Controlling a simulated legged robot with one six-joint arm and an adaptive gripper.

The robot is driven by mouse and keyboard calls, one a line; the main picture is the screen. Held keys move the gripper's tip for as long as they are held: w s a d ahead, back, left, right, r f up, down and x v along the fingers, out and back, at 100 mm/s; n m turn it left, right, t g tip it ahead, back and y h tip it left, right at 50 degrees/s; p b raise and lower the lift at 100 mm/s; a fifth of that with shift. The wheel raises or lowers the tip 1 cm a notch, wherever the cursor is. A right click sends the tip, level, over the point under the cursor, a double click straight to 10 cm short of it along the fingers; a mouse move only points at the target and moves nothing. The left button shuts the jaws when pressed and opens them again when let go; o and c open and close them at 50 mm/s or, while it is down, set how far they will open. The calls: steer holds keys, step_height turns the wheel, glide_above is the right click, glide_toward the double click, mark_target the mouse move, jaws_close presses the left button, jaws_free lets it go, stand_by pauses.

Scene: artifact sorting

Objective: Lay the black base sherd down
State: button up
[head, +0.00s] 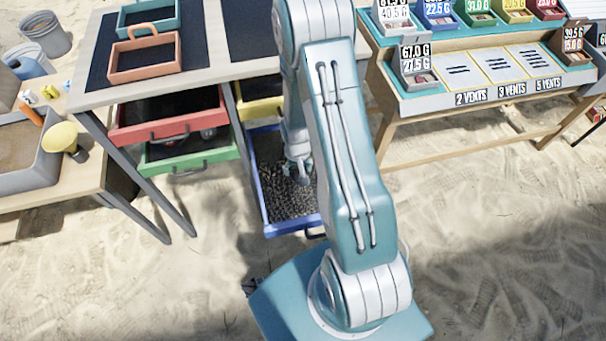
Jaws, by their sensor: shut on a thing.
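My gripper (298,174) points down inside the open blue drawer (266,212), close over its bed of dark gravel (290,205). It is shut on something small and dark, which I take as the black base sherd. The sherd's outline cannot be made out against the gravel and the fingers. I cannot tell whether it touches the gravel. My arm hides the drawer's right side.
Open red (118,131), green (160,163) and yellow (262,107) drawers hang under the table (205,75). Orange (143,62) and teal (130,22) carriers stand on top. At right, a sorting bench (470,100) holds labelled bins and vent cards. Sand in front is clear.

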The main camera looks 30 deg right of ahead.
mark_target(305, 170)
steer(key=d+f, duration=0.1)
steer(key=d, duration=0.1)
steer(key=d+f, duration=0.1)
steer(key=shift+s+d+f, duration=0.25)
steer(key=shift+d+f, duration=0.05)
steer(key=shift+d, duration=0.1)
step_height(305, 170, down, 2)
steer(key=shift+a+f, duration=0.1)
steer(key=shift+w+a+f, duration=0.1)
steer(key=shift+a+f, duration=0.1)
steer(key=shift+a, duration=0.4)
steer(key=shift+d+f, duration=0.1)
steer(key=shift+d, duration=0.05)
steer(key=o, duration=0.9)
steer(key=shift+d, duration=0.35)
steer(key=shift+a, duration=0.15)
